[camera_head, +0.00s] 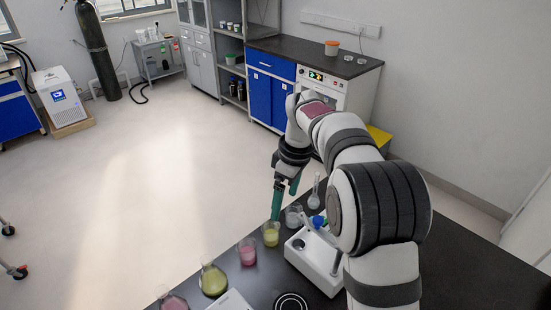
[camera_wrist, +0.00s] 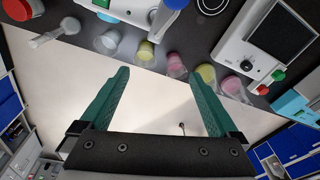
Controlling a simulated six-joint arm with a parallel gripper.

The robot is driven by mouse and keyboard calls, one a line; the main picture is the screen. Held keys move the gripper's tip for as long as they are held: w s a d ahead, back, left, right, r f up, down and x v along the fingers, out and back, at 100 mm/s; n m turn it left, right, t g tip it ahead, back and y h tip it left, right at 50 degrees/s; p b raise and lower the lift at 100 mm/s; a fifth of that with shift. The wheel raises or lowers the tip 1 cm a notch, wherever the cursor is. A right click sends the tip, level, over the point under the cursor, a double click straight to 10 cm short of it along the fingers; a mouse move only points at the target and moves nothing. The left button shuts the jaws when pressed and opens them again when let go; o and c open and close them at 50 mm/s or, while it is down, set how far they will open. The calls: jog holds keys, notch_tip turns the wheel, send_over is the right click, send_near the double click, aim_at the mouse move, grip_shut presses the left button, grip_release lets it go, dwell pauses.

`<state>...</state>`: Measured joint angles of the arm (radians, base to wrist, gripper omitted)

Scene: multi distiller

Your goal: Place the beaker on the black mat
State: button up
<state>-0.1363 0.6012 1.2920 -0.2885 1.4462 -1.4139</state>
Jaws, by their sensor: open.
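Beakers stand in a row along the edge of the black table: a clear one (camera_head: 293,216), one with yellow-green liquid (camera_head: 271,234) and one with pink liquid (camera_head: 247,252). In the wrist view the clear (camera_wrist: 107,41), yellow (camera_wrist: 146,50) and pink (camera_wrist: 176,65) beakers show beyond the fingertips. I cannot tell which beaker is meant. A round black piece with pale rings (camera_head: 291,302), possibly the mat, lies on the table near the bottom edge; it also shows in the wrist view (camera_wrist: 211,4). My gripper (camera_head: 285,198), with teal fingers, is open and empty above the beaker row (camera_wrist: 158,75).
A yellow flask (camera_head: 213,281) and a pink flask (camera_head: 172,303) continue the row. A white device (camera_head: 315,262) stands just behind the beakers, close to my arm. A clear round flask (camera_head: 314,200) is at the far end. A white panelled device (camera_wrist: 265,45) sits by the flasks.

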aim_at(272, 226)
jog(key=w+a+f+n, duration=0.1)
jog(key=f, duration=0.5)
jog(key=w+a+f+n, duration=0.1)
jog(key=w+f, duration=0.1)
jog(key=f, duration=0.5)
jog(key=w+a+f+n, duration=0.1)
jog(key=w+f, duration=0.1)
jog(key=f, duration=0.4)
jog(key=shift+a+f, duration=0.3)
jog(key=shift+a, duration=0.1)
jog(key=shift+r, duration=0.1)
grip_shut()
